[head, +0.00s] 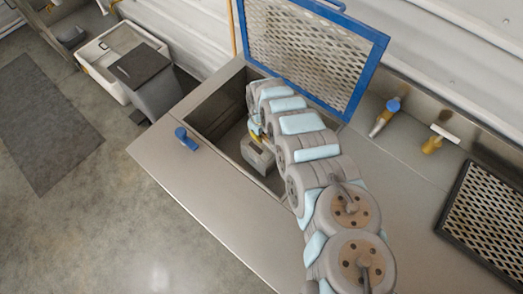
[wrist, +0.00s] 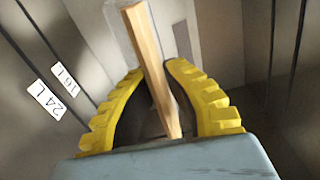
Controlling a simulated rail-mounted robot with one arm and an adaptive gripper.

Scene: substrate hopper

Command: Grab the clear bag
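I cannot clearly make out a clear bag in either view. A pale, grey, see-through-looking patch (wrist: 115,22) lies beyond my fingertips in the wrist view, but I cannot tell what it is. My gripper (wrist: 154,70) has two yellow ribbed fingers that curve in toward each other. A flat wooden stick (wrist: 150,60) runs between them, from beyond the tips down toward the palm. I cannot tell whether the fingers press on it.
The hopper's blue-framed mesh lid (head: 310,50) stands open behind my arm. A pale grey block-like shape (head: 258,155) shows inside the opening. The hopper wall carries volume labels (wrist: 44,99). A blue latch (head: 186,139) sits on the front rim. A grey bin (head: 143,80) stands to the left.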

